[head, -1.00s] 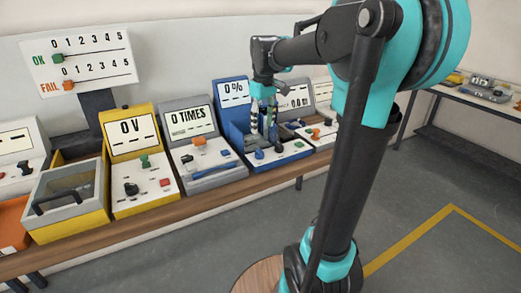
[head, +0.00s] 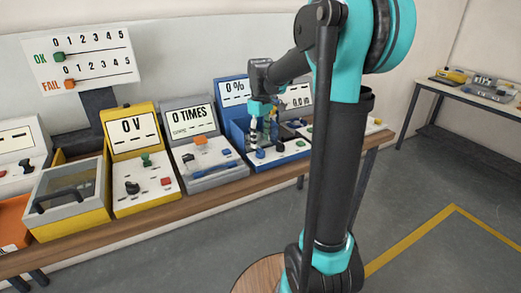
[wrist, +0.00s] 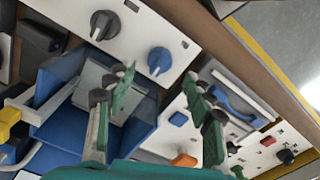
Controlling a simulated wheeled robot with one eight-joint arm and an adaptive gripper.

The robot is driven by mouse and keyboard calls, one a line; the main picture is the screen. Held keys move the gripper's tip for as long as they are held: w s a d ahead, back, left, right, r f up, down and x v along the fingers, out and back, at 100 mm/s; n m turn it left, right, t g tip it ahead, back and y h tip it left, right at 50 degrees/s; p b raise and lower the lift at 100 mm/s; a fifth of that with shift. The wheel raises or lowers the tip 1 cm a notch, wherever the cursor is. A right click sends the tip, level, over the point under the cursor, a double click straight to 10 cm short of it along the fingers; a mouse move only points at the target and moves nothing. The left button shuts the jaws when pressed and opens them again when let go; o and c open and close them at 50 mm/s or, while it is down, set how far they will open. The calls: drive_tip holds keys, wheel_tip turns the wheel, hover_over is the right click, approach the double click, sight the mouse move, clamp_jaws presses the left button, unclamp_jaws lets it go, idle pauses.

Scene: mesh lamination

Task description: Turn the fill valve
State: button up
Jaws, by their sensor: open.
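The blue station with the 0 % display (head: 234,92) stands on the bench, with knobs on its white front panel. A blue knob (head: 260,154) shows at the front of that panel. In the wrist view, a blue knob (wrist: 159,62) and a darker knob (wrist: 104,25) sit side by side on a white panel. No label tells which is the fill valve. My gripper (wrist: 160,80) is open, with its green fingers spread and empty. The blue knob appears between and just beyond the fingertips; contact cannot be told. My gripper also shows above the blue station in the head view (head: 263,128).
A grey 0 TIMES station (head: 193,120) and a yellow 0 V station (head: 132,125) stand left of the blue one. More panels stand close on its right, partly hidden by my arm. The bench's wooden front edge (head: 225,186) and the floor before it are clear.

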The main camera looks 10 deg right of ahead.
sight(260, 149)
drive_tip(key=shift+f, duration=2.55)
drive_tip(key=shift+c, duration=0.4)
drive_tip(key=c, duration=1.1)
drive_tip(key=shift+m, duration=0.3)
drive_tip(key=m, duration=0.3)
drive_tip(key=shift+m, duration=2.2)
